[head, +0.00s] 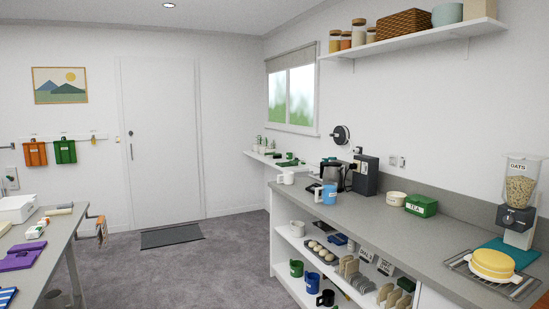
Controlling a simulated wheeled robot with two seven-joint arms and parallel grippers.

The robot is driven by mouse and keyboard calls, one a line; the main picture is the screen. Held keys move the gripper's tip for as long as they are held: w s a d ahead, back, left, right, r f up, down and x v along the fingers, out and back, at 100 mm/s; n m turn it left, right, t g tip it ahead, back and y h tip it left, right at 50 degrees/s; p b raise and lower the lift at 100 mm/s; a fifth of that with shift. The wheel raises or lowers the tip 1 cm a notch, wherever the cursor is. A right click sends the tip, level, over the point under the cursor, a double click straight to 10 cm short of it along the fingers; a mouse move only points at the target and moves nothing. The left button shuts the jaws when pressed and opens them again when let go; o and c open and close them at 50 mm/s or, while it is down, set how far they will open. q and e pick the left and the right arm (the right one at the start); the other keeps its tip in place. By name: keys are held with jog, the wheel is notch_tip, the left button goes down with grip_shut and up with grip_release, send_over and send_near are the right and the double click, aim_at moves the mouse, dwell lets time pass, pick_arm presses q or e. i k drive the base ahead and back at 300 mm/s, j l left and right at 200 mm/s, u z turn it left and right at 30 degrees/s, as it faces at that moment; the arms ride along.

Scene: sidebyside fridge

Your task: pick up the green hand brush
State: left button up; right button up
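I cannot pick out a green hand brush for certain. Small dark green items (289,162) lie on the far white ledge below the window, too small to tell what they are. A green bag-like item (65,151) hangs from the wall rail at left. A green box labelled TEA (421,205) stands on the grey counter at right. Neither of my grippers is in view.
A table (60,240) stands at left. Open floor (190,270) lies between, with a dark mat (171,236) by the door.

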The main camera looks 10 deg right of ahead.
aim_at(277, 156)
jog(key=i+u, duration=0.3)
jog(key=i, duration=1.65)
jog(key=i+j, duration=0.1)
jog(key=i, duration=1.55)
jog(key=i+j+z, duration=0.1)
jog(key=i, duration=0.75)
jog(key=i+l, duration=0.15)
jog(key=i, duration=0.85)
jog(key=i+l, duration=0.1)
jog(key=i, duration=0.9)
jog(key=i+j+z, duration=0.1)
jog(key=i, duration=1.25)
jog(key=i+l+z, duration=0.1)
jog(key=i+l, duration=0.3)
jog(key=i+l+z, duration=0.1)
jog(key=i+l, duration=0.3)
jog(key=i, duration=0.15)
jog(key=i+l, duration=0.15)
jog(key=l, duration=0.25)
jog(key=i+l, duration=0.15)
jog(key=l, duration=0.3)
